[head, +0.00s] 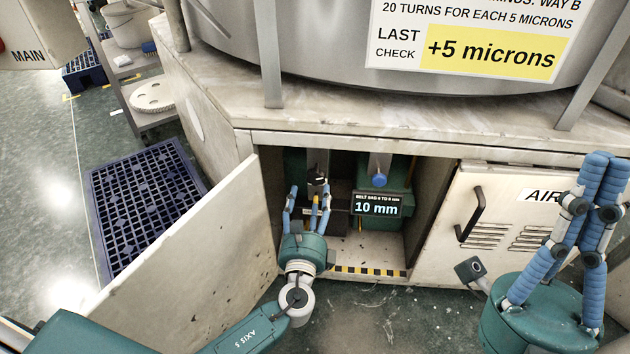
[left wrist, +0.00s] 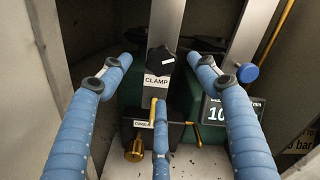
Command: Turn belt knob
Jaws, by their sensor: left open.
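Inside the open cabinet, the left wrist view shows a black knob (left wrist: 161,60) with a white mark, above a plate labelled CLAMP (left wrist: 158,81). A brass knob (left wrist: 134,151) sits lower left on a dark block, and a blue knob (left wrist: 247,72) is at the right; the blue knob also shows in the head view (head: 379,180). No readable label says which is the belt knob. My left gripper (head: 308,194) reaches into the cabinet, open, its fingers spread around the CLAMP area, holding nothing. My right gripper (head: 606,165) is raised at the right; its fingers look close together.
A display (head: 377,205) reads 10 mm, with belt sag text above. The open cabinet door (head: 190,250) stands left of my left arm. A closed door (head: 510,215) marked AIR with a black handle is at the right. A striped edge (head: 370,271) borders the cabinet floor.

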